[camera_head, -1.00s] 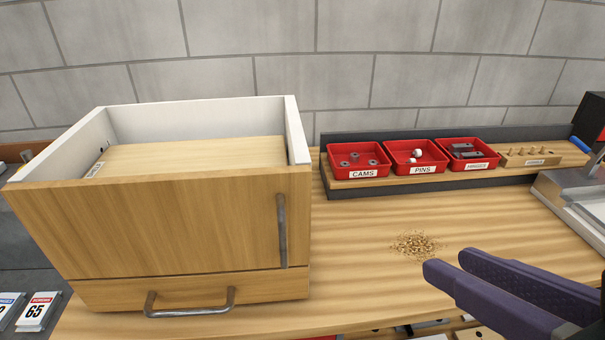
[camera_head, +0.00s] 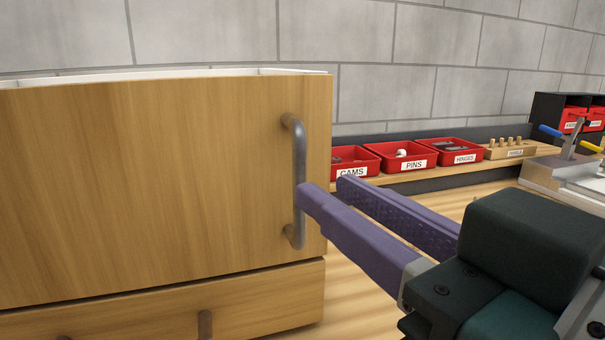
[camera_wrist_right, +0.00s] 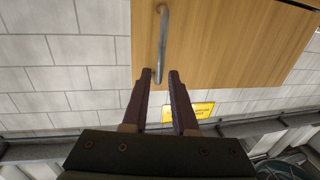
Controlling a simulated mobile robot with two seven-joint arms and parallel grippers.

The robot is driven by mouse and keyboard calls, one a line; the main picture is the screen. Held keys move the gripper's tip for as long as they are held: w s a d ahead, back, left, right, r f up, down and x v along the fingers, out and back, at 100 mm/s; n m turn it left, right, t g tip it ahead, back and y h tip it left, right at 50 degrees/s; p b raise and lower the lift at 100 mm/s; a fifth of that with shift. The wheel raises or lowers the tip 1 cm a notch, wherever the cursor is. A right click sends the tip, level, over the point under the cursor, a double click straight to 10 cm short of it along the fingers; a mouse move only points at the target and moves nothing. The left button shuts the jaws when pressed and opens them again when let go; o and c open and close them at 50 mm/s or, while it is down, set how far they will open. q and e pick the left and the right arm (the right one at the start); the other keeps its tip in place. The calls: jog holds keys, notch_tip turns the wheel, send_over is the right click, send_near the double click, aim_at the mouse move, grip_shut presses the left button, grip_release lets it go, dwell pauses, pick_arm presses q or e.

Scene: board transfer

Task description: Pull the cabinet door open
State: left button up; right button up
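The cabinet door (camera_head: 160,180) is a large wooden front panel at the left of the head view, flush with the cabinet. Its grey vertical bar handle (camera_head: 299,165) is near the right edge. The door (camera_wrist_right: 225,40) and handle (camera_wrist_right: 161,45) also show in the right wrist view. My right gripper (camera_head: 322,188) has its purple fingers apart, with the tips right by the handle. In the wrist view, the handle's near end lies between the fingertips (camera_wrist_right: 160,74). Contact is not clear. My left gripper is out of view.
A drawer front (camera_head: 240,305) with its own handle lies below the door. Red bins of cams, pins (camera_head: 405,160) and hinges stand on a shelf behind to the right. A clamp fixture (camera_head: 570,150) is at far right. A yellow label (camera_wrist_right: 190,111) shows in the wrist view.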

aim_at(304, 176)
jog(key=x, duration=0.6)
jog(key=shift+w+a, duration=0.15)
jog(key=shift+c, duration=0.4)
grip_shut()
dwell(0.8)
